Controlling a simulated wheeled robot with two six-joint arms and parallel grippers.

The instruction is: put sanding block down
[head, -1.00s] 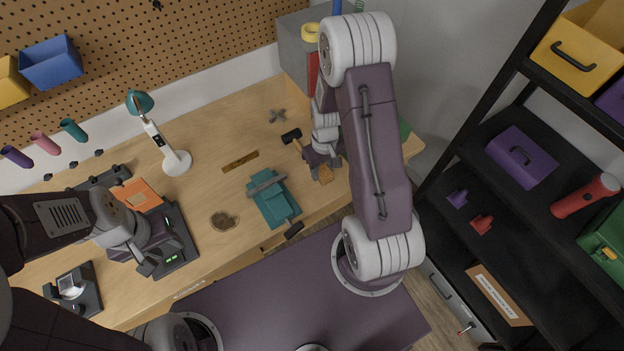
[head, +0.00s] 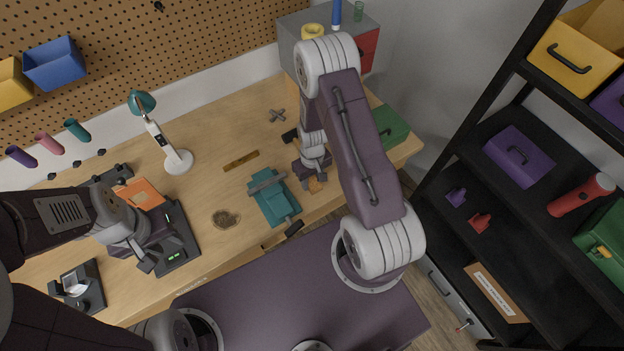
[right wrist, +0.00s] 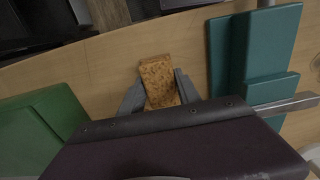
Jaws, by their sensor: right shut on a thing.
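The sanding block is a brown, speckled block (right wrist: 160,82). In the right wrist view it sits between the two grey fingers of my right gripper (right wrist: 160,95), which is shut on it. In the head view the block (head: 315,185) shows just below my right gripper (head: 312,178), over the bench near its front edge, to the right of the teal vise. I cannot tell whether the block touches the bench top. My left gripper (head: 147,260) is over the dark device with green lights at the left of the bench; its finger opening is unclear.
The teal vise (head: 275,207) stands close left of the block, also in the right wrist view (right wrist: 225,55). A green box (head: 390,127) is to the right. A hammer (head: 290,136) lies partly hidden behind my right gripper. Bench top (head: 225,185) left of the vise is mostly clear.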

